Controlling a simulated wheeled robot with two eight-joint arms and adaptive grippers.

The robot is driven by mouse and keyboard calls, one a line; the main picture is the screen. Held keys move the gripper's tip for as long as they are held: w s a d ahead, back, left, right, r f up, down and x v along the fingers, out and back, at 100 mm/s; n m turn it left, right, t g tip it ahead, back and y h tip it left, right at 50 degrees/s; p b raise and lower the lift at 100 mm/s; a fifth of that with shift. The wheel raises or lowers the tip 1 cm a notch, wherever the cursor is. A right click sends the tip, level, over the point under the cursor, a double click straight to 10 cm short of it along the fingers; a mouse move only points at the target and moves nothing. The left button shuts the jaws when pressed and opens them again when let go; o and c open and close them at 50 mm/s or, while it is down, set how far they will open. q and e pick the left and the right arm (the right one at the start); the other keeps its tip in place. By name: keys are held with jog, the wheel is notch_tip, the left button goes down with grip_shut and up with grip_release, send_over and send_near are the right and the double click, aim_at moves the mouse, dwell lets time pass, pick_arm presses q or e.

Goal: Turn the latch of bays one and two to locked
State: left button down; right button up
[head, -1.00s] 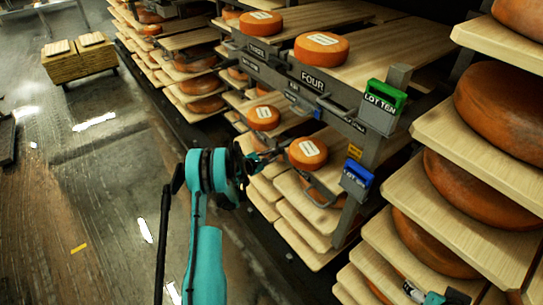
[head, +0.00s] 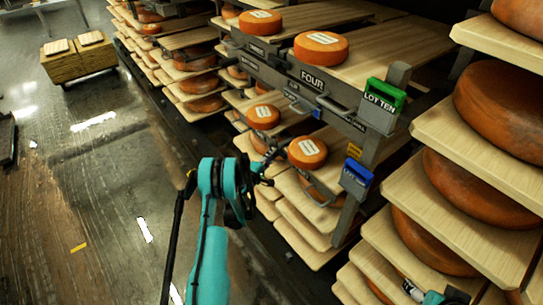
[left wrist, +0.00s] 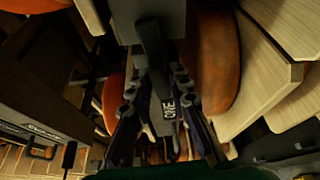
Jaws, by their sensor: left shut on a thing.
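My left gripper (head: 264,170) reaches the lower shelf front, left of the near lower cheese wheel (head: 307,152). In the left wrist view, the left gripper (left wrist: 160,140) is shut on a dark latch part, with a plate reading ONE (left wrist: 168,108) between its fingers. A dark bar (left wrist: 150,40) rises above the plate. The fingers hide most of the latch, so I cannot tell whether it is locked. A sign reading FOUR (head: 313,79) is on the upper rail. I cannot make out a bay two latch.
Boards with large cheese wheels (head: 465,188) fill the right side. The floor (head: 105,190) left of my arm is clear.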

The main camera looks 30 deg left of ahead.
pick_arm(q)
jog(key=shift+m, duration=0.6)
jog(key=c, duration=1.5)
grip_release()
